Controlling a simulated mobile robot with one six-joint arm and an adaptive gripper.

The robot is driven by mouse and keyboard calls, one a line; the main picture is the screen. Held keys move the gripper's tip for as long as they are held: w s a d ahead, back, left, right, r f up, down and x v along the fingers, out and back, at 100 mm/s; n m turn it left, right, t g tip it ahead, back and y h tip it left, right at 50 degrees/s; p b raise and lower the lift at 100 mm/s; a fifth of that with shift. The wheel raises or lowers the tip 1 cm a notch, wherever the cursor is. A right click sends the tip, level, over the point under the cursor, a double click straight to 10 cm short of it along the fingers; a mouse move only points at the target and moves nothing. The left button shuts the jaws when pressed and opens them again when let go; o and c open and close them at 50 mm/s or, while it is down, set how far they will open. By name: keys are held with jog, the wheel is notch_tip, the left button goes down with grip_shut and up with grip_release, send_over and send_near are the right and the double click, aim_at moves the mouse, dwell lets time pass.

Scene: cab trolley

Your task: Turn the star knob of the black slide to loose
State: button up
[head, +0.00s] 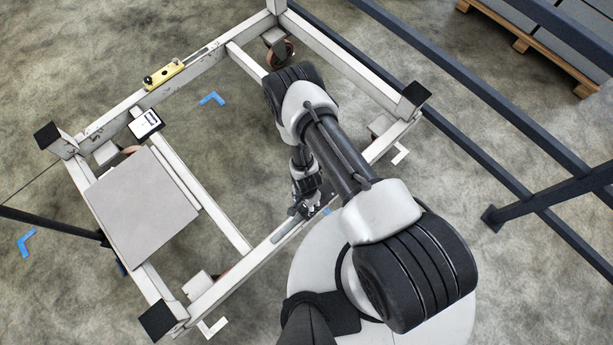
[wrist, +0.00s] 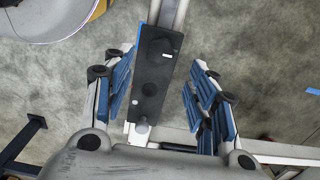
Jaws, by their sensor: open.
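The black slide (wrist: 150,68) lies along a pale frame rail between my gripper's fingers in the wrist view. It has a small white mark near its far end and a round dark feature (wrist: 149,89) near its middle. A grey round knob-like part (wrist: 142,126) sits at its near end. I cannot make out a star shape on either. My gripper (wrist: 160,88) is open, with blue-padded fingers on both sides of the slide and apart from it. In the head view my gripper (head: 303,208) is over the trolley's near rail, and my arm and gripper largely hide the slide.
The white trolley frame (head: 222,232) has black corner caps and a grey plate (head: 143,203) at its left. A yellow block (head: 165,75) with a black knob sits on the far-left rail. Dark blue rails (head: 470,150) run along the right. Floor inside the frame is open.

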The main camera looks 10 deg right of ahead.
aim_at(306, 209)
notch_tip(306, 209, down, 7)
jog(key=shift+r+b, duration=0.1)
jog(key=shift+b, duration=0.85)
jog(key=shift+c, duration=0.4)
jog(key=c, duration=1)
